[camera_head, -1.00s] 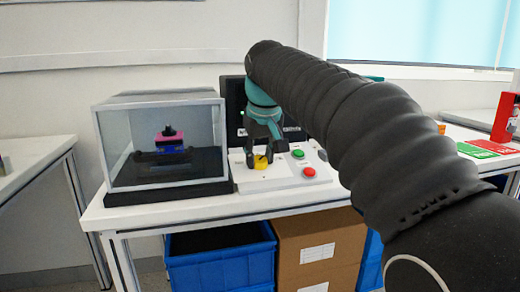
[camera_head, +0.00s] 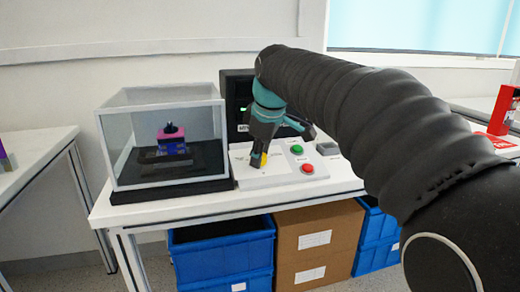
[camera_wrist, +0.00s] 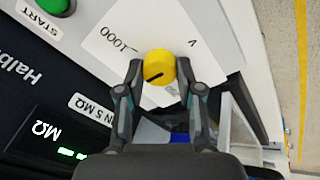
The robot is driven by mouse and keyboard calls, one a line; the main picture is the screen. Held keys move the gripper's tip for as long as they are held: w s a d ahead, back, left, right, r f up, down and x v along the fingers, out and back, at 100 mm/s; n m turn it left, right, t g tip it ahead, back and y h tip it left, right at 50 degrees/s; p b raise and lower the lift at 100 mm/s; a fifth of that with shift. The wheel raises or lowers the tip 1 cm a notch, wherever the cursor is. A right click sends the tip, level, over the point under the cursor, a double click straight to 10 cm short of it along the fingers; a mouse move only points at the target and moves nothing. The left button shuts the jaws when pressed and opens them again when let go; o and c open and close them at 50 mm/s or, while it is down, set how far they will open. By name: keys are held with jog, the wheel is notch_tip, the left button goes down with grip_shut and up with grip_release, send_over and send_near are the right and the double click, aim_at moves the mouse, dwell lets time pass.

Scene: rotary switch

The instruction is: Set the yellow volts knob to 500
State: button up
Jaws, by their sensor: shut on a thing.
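The yellow knob (camera_wrist: 160,66) sits on a white panel plate (camera_wrist: 118,28), with a black pointer line on its face. In the wrist view the line runs toward the picture's lower left. A "1000" label is printed left of the knob, a "V" lies to its upper right, and another label below it is partly hidden. My gripper (camera_wrist: 159,74) is shut on the knob, one finger on each side. In the head view my gripper (camera_head: 259,160) reaches down to the panel, and only a small part of the knob (camera_head: 264,158) shows behind the fingers.
A green button (camera_head: 297,149) and a red button (camera_head: 307,168) stand right of the knob. A clear case (camera_head: 120,125) with a pink and blue device stands left. A dark display unit (camera_head: 237,92) is behind. Blue bins and cardboard boxes are under the table.

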jog(key=shift+n, duration=0.4)
jog(key=o, duration=1.2)
jog(key=shift+c, duration=0.2)
jog(key=v, duration=1.2)
